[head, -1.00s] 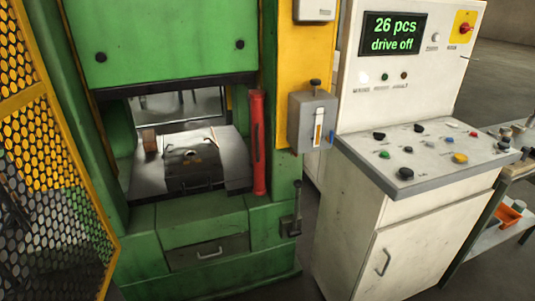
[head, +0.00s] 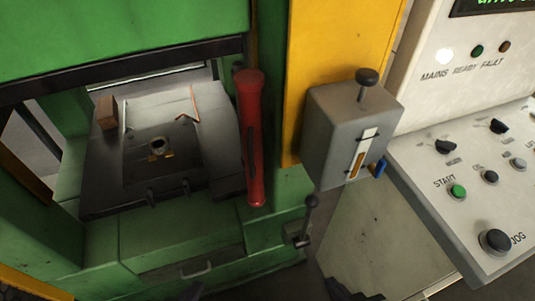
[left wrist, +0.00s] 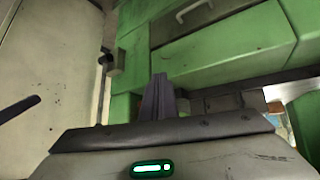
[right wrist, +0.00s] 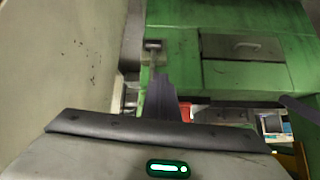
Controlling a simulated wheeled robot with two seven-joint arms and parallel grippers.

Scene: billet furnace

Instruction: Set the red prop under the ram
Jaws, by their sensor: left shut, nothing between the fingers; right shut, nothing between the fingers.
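The red prop (head: 253,110) stands upright at the right side of the press opening, against the green frame. The ram (head: 110,35) is the green block above the opening, with a dark lower edge. Below it lies the dark die (head: 160,160) on the press bed.
A grey box with a black knob (head: 350,130) juts out right of the prop. A small lever (head: 307,215) sits below it. The control console (head: 450,190) stands at the right. A brown block (head: 106,112) lies at the bed's left. The space under the ram is open.

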